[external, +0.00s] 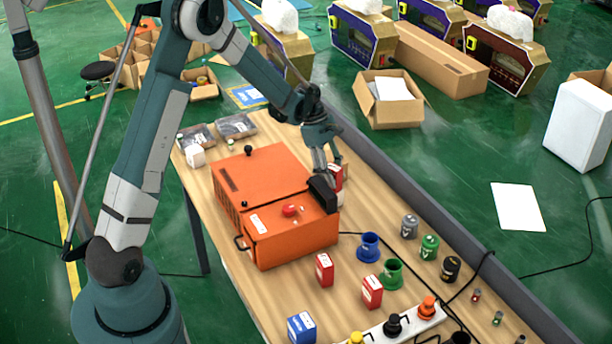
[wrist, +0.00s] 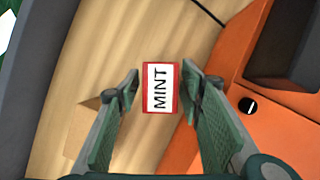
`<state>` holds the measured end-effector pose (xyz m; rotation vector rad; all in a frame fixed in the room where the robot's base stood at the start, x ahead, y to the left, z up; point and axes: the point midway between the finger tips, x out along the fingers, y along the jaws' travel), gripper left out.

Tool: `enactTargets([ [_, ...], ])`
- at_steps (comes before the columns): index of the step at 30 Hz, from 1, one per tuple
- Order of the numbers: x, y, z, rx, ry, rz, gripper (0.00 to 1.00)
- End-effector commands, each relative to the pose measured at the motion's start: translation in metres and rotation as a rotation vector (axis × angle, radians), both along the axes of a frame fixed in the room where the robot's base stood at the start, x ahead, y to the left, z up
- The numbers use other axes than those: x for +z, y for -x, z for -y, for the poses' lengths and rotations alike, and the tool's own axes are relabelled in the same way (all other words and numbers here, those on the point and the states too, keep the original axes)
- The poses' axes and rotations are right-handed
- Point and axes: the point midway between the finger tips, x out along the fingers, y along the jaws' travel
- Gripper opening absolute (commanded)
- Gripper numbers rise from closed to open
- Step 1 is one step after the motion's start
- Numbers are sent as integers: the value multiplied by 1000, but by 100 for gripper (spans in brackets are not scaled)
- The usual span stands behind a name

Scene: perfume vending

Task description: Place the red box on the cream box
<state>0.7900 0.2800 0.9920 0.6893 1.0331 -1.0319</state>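A red box with a white label reading MINT (wrist: 160,88) lies between the two fingers of my gripper (wrist: 160,86) in the wrist view. A small gap shows between it and each finger, so the gripper is open around it. In the external view my gripper (external: 324,180) is low at the far side of the orange machine, with a red-and-white box (external: 337,175) beside it, partly hidden. Two more red boxes stand on the near table, one left (external: 325,269) and one right (external: 372,291). A tan patch (wrist: 82,118) shows beside the left finger; I cannot tell if it is the cream box.
The orange machine (external: 275,170) with a red button stands close to my gripper. Blue and green cups (external: 369,248), several small bottles, a blue box (external: 301,328) and a white strip with knobs are nearer. A grey rail (external: 400,185) borders the wooden table.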

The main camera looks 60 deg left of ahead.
Motion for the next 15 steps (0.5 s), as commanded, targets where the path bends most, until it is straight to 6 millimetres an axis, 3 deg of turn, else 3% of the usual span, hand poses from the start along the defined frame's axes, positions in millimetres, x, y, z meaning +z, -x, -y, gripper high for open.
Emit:
enactTargets([
  [8,4,0,0,0,0,0,38],
  [15,24,3,-8,0,0,0,38],
])
